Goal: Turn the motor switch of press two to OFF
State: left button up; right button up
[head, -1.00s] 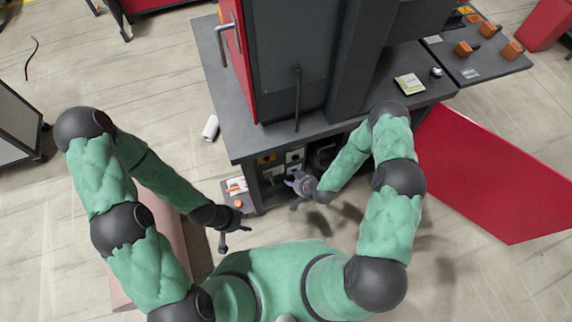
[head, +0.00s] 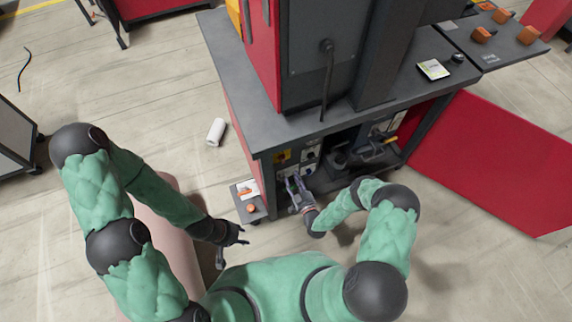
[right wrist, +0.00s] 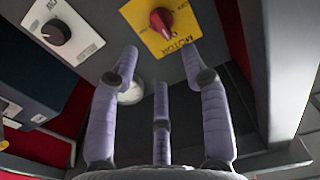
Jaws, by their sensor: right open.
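The motor switch (right wrist: 161,22) is a red knob on a yellow plate marked MOTOR, at the top of the right wrist view. Its lettering appears upside down, and I cannot tell its exact setting. In the head view the yellow plate (head: 283,157) shows small on the cabinet front under the press (head: 318,80). My right gripper (right wrist: 160,66) is open and empty, its fingers spread just below the plate in the picture and apart from the knob. It also shows at the cabinet front in the head view (head: 295,187). My left gripper (head: 231,246) is open and empty, left of the cabinet.
A black knob (right wrist: 56,32) on a white plate sits left of the switch. A round dial (right wrist: 131,92) lies behind my right fingers. A small box with an orange button (head: 251,208) stands beside the cabinet. A red panel (head: 480,160) stands out to the right.

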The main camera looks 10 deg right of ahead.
aim_at(283, 159)
jog(key=w+a+b, duration=0.1)
jog(key=w+b, duration=0.1)
jog(key=w, duration=0.7)
jog(key=shift+a, duration=0.35)
jog(key=shift+s, duration=0.1)
grip_shut()
